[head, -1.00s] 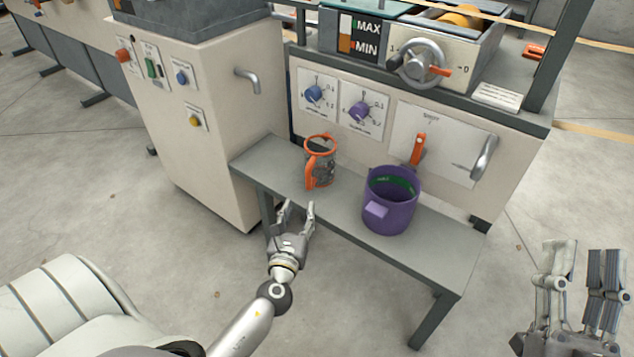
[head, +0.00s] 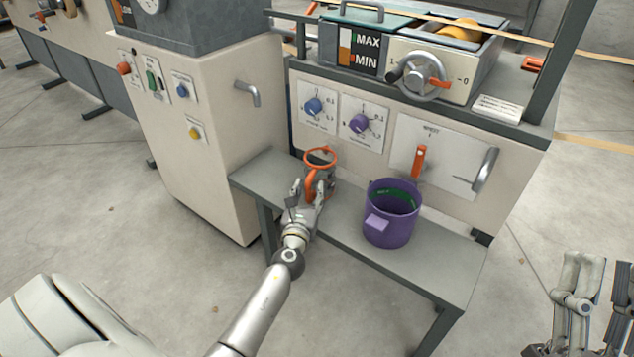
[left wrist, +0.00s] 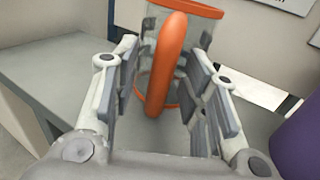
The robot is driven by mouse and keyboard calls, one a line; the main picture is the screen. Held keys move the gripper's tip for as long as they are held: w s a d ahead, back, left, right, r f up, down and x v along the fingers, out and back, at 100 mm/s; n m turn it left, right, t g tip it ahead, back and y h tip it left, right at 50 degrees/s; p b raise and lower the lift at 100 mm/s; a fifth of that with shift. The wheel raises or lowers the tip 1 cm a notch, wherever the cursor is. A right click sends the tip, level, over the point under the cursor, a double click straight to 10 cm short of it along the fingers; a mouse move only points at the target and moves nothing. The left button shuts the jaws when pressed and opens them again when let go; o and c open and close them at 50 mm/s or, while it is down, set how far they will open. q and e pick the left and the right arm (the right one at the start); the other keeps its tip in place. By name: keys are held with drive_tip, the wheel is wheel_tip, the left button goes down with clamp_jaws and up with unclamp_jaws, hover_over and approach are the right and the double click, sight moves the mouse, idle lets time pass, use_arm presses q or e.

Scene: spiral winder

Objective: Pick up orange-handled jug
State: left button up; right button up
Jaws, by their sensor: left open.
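The orange-handled jug (head: 325,172) stands upright on the grey bench, with an orange rim and a clear-looking grey body. My left gripper (head: 308,189) is open at the jug's front, its fingers partly hiding the handle in the head view. In the left wrist view the orange handle (left wrist: 167,65) stands between the two open fingers (left wrist: 162,95), with the jug body (left wrist: 190,40) just behind it. No finger clearly presses on the handle. My right gripper (head: 592,300) is at the lower right edge, partly cut off, far from the jug.
A purple jug (head: 390,225) stands on the bench to the right; its edge shows in the left wrist view (left wrist: 300,140). The grey bench (head: 430,255) is otherwise clear. Behind it is the machine panel with knobs, an orange lever (head: 418,162) and a metal handle (head: 486,170).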

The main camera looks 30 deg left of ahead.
use_arm(q)
drive_tip(key=shift+w, duration=0.1)
drive_tip(key=shift+c, duration=0.3)
clamp_jaws()
drive_tip(key=shift+r, duration=0.1)
